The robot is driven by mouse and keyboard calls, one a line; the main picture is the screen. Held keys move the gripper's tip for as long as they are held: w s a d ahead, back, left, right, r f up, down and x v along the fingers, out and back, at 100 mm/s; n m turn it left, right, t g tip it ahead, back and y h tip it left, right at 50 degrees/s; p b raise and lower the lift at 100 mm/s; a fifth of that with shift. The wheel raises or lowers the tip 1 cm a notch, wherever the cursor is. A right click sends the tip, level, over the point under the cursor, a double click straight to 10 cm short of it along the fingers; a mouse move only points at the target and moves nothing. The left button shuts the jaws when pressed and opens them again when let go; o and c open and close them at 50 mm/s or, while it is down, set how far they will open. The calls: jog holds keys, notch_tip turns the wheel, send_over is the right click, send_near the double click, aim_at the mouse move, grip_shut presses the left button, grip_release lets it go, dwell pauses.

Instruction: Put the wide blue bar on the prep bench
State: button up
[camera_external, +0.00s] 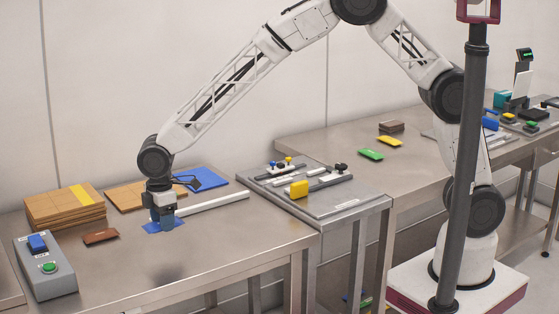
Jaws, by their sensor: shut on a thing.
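My gripper (162,218) points straight down over the left steel bench (225,248). It is shut on a flat blue piece (178,224), which looks like the wide blue bar and sticks out on both sides of the fingers. The fingers hide its middle. I cannot tell whether it touches the bench top or hangs just above it. Which bench is the prep bench is not marked legibly.
A cardboard stack (65,209), a brown bar (101,236) and a grey button box (45,268) are left. A blue panel (205,178) and white rod (215,202) lie behind. A fixture plate (345,203) is right. The bench front is clear.

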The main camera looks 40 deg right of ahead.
notch_tip(320, 180, up, 5)
jog(key=shift+r, duration=0.15)
jog(key=w+d+m, duration=0.3)
jog(key=w+d, duration=0.4)
jog(key=d, duration=0.6)
jog(key=w+d+m, duration=0.3)
jog(key=w+d, duration=0.5)
jog(key=d, duration=0.4)
jog(key=w+d+m, duration=0.2)
jog(key=w+d, duration=0.5)
jog(key=d, duration=0.6)
jog(key=m, duration=1)
send_over(350, 159)
notch_tip(350, 159, down, 4)
jog(key=shift+f, duration=0.85)
